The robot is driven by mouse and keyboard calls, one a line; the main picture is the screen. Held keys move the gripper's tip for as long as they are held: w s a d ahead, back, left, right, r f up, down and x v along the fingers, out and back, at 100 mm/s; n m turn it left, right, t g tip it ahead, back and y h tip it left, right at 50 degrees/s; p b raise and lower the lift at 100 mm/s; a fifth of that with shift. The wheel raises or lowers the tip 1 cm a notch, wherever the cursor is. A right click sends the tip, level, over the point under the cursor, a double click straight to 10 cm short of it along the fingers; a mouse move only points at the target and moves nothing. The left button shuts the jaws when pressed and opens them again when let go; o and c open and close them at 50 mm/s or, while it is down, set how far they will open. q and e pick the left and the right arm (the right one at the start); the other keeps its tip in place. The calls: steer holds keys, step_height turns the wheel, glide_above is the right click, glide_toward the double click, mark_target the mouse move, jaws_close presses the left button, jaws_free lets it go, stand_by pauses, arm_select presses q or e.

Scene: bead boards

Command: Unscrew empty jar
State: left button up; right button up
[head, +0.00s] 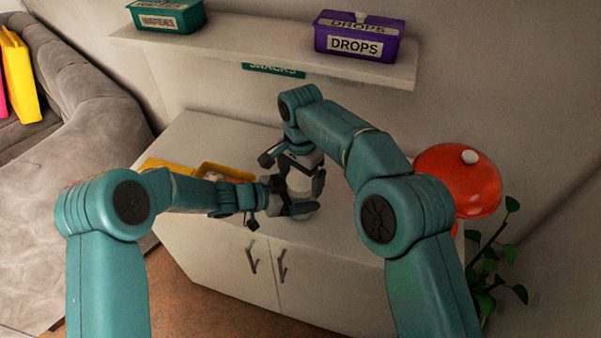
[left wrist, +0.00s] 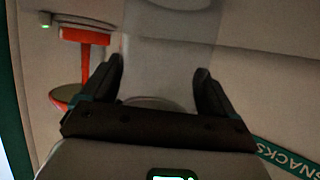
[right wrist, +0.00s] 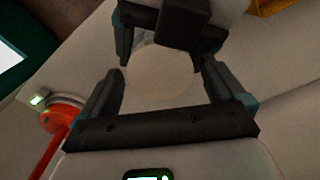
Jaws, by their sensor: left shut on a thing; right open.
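The jar (head: 299,183) stands on the white cabinet top, pale and see-through. My left gripper (head: 300,209) is shut on its lower part from the left; in the left wrist view the clear jar wall (left wrist: 168,60) lies between the two fingers. My right gripper (head: 298,176) is above the jar, pointing down, with its fingers open. In the right wrist view the round pale jar top (right wrist: 162,75) shows between the spread fingers, with a gap beside them. The grippers hide much of the jar in the head view.
A yellow box (head: 225,172) stands behind my left gripper on the white cabinet (head: 205,235). A red mushroom lamp (head: 460,180) is at the right. A shelf above holds a purple DROPS box (head: 355,47) and a green WAFERS box (head: 167,20).

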arm_select(q)
steer(key=shift+f, duration=0.1)
arm_select(e)
steer(key=c, duration=1.1)
steer(key=o, duration=1.2)
steer(key=shift+r, duration=2.3)
arm_select(q)
steer(key=o, duration=1.8)
steer(key=shift+a, duration=0.1)
